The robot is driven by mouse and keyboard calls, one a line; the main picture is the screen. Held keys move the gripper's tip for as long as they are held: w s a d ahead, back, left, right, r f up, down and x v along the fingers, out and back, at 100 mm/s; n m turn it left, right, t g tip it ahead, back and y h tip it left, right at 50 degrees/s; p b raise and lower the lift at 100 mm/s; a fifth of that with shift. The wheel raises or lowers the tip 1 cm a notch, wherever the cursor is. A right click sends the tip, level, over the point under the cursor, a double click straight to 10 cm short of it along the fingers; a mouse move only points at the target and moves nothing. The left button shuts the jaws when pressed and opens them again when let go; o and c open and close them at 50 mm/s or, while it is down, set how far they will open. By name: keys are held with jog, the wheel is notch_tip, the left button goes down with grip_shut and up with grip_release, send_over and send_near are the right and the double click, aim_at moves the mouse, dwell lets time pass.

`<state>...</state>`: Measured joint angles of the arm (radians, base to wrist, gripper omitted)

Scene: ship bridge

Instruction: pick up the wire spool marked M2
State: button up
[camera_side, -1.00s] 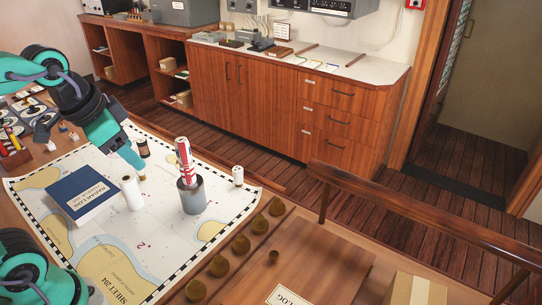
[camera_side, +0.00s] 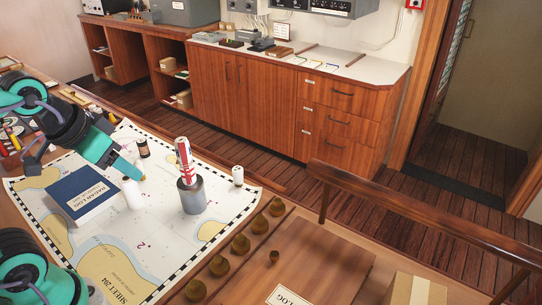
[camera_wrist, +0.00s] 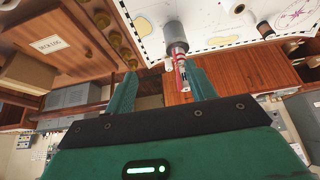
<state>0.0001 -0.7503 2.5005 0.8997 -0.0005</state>
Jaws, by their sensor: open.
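No M2 mark is readable, so I cannot tell which cylinder is the named spool. A white cylinder (camera_side: 132,196) stands on the chart beside the blue book. A dark, pale-capped cylinder (camera_side: 143,148) stands behind it, and a small white one (camera_side: 238,176) stands to the right. My open gripper (camera_side: 138,172) is tilted down, its tip overlapping the white cylinder's top in the side view; contact is unclear. In the wrist view nothing is between my jaws (camera_wrist: 160,72); a white cylinder (camera_wrist: 236,5) is at the top edge and a dark one (camera_wrist: 293,48) at right.
A grey cup (camera_side: 192,197) holding a red-and-white roll (camera_side: 184,157) stands right of the white cylinder. The blue book (camera_side: 82,195) lies to its left on the chart (camera_side: 120,250). Brass knobs (camera_side: 240,243) line the right side. Bare chart lies in front.

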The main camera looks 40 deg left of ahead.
jog(key=shift+o, duration=0.4)
jog(key=w+a+r+n+g, duration=0.25)
jog(key=w+a, duration=0.35)
jog(key=w, duration=0.4)
jog(key=n+g, duration=0.3)
jog(key=n, duration=0.6)
send_over(140, 141)
jog(key=shift+m, duration=0.25)
jog(key=f, duration=1.8)
jog(key=shift+d+f, duration=0.2)
jog(key=shift+d, duration=0.15)
jog(key=shift+a+f, duration=0.4)
jog(key=shift+f, duration=1.3)
jog(key=shift+f, duration=0.1)
